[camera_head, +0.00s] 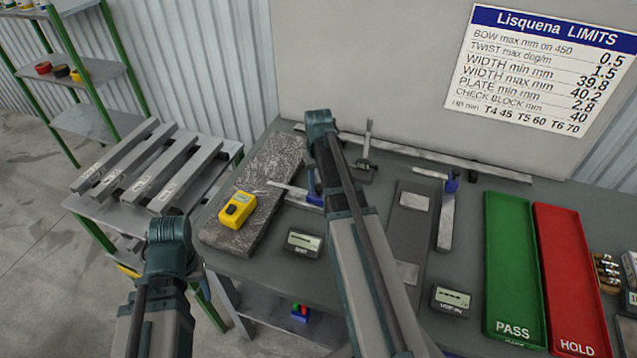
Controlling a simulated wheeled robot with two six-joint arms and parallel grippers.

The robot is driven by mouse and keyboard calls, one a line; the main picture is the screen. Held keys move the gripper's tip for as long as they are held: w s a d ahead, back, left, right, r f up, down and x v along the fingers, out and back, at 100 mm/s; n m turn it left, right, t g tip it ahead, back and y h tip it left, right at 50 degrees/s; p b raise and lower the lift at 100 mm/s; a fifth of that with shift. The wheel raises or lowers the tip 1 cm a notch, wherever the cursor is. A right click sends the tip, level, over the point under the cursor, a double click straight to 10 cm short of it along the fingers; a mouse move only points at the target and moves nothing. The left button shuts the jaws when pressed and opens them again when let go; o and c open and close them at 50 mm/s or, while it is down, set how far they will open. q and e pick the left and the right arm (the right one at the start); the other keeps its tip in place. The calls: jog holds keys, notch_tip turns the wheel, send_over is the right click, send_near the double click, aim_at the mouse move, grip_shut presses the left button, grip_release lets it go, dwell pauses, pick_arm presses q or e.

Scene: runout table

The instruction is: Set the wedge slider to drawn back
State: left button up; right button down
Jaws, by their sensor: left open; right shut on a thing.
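A thin metal gauge bar with a blue slider (314,198) lies on the bench at centre left, partly behind my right arm. No label shows which part is the wedge slider. My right gripper (321,124) is over the first gauge; its fingers are hidden behind its own wrist and forearm. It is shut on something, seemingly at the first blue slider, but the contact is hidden. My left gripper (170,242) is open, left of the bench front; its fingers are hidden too.
A dark stone slab bears a yellow meter (237,209). A small display (304,242), a green tray (512,265) and a red tray (570,280) are on the bench. A long straightedge (420,154) and an upright stem (367,138) stand behind. A rack of bars (150,170) is at left.

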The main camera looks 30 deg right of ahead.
jog(key=s+d, duration=0.4)
jog(key=s, duration=0.1)
jog(key=shift+d, duration=0.1)
jog(key=c, duration=0.5)
grip_release()
jog(key=shift+s+d, duration=0.1)
jog(key=shift+d, duration=0.05)
jog(key=shift+r, duration=0.1)
